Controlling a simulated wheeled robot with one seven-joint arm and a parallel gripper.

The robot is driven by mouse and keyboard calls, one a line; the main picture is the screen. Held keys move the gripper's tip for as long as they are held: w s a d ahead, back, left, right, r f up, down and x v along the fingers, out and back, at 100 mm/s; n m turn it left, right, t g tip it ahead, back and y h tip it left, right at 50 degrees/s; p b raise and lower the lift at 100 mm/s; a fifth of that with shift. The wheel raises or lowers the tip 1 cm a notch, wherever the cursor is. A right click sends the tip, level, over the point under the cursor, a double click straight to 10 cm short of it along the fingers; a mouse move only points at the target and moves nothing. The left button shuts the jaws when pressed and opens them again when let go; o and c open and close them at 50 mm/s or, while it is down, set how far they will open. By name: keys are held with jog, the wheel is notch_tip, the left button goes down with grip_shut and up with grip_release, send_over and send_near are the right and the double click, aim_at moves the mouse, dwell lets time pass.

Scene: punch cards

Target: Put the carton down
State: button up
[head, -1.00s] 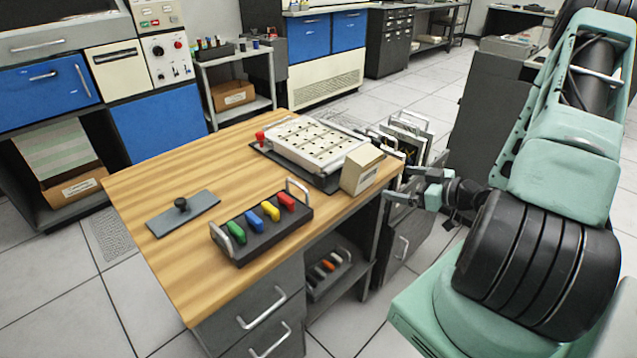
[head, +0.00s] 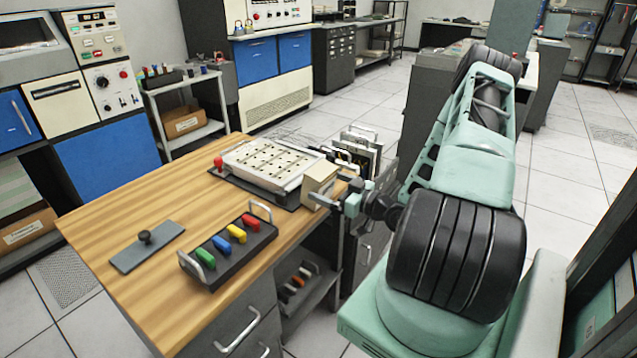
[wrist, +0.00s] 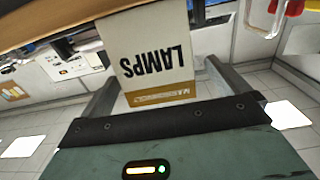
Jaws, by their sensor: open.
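The carton (head: 317,178) is a small cream box. It appears to stand on the right edge of the wooden desk (head: 130,210), close beside the white device. In the wrist view the carton (wrist: 152,50) shows the upside-down word LAMPS and a tan band. My gripper (head: 331,191) is at the right side of the carton, just past the desk edge. In the wrist view my gripper (wrist: 165,88) is open, with one finger on each side of the carton's near end. I cannot tell whether either finger touches it.
The white device (head: 268,165) with a red knob lies left of the carton. A black tray (head: 232,250) with coloured handles and a grey plate (head: 147,250) are on the desk's front part. Framed panels (head: 360,148) stand behind the carton. The desk's left part is clear.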

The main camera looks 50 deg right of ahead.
jog(key=shift+w+f+p, duration=0.15)
jog(key=shift+w+p, duration=0.7)
jog(key=shift+w, duration=2.25)
jog(key=c, duration=1.1)
jog(key=shift+o, duration=0.2)
notch_tip(320, 180, up, 10)
jog(key=shift+r+b, duration=0.1)
jog(key=shift+b, duration=0.35)
jog(key=shift+s, duration=0.1)
